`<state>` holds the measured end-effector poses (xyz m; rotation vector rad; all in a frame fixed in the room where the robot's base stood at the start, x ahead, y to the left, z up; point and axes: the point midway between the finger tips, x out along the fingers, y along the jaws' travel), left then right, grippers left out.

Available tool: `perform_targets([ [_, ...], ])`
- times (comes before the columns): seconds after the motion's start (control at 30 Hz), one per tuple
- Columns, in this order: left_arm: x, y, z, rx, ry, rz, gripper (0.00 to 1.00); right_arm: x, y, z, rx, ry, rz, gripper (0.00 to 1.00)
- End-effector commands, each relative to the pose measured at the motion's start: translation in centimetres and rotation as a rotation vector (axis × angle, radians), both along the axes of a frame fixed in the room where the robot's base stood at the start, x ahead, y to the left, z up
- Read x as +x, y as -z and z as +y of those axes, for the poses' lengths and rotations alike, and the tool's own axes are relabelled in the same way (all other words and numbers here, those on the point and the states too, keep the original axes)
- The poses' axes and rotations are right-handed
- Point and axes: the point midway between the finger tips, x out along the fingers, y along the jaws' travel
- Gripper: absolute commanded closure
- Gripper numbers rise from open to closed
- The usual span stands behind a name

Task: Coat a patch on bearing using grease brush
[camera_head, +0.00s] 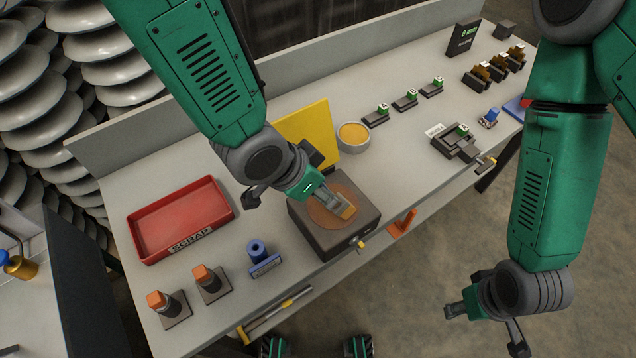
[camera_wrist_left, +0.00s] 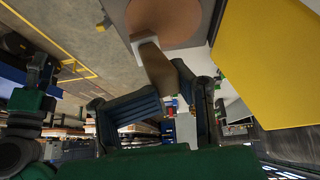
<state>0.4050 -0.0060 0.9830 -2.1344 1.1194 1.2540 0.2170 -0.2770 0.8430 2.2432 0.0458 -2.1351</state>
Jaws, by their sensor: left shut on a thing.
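My left gripper is shut on the brush. In the left wrist view the brush (camera_wrist_left: 160,75) stands between the fingers (camera_wrist_left: 170,112), reaching up to the round tan face (camera_wrist_left: 165,20). Whether the tip touches the face is hard to tell. A bowl of yellow grease (camera_head: 353,136) stands behind the block. My right gripper (camera_head: 458,311) hangs over the floor, clear of the bench; its jaws are too small to read.
A yellow panel (camera_head: 309,131) stands close behind the block. A red scrap tray (camera_head: 181,218) lies at left, with orange-topped pieces (camera_head: 204,275) and a blue part (camera_head: 258,250) in front. Small green-topped devices (camera_head: 405,101) sit at right.

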Motion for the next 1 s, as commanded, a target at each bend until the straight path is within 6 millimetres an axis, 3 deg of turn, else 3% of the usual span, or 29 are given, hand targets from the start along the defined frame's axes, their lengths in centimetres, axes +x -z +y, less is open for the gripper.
perform_targets([
  [0.53, -0.3, -5.6, 0.1, 0.005, 0.021, -0.012, 1.0, 0.0, -5.1, 0.0, 0.0, 0.001, 0.0, 0.6],
  [1.0, -0.2, -6.2, -0.3, 0.009, 0.02, -0.012, 1.0, 0.0, -5.4, 0.0, 0.0, 0.001, 0.0, 0.6],
])
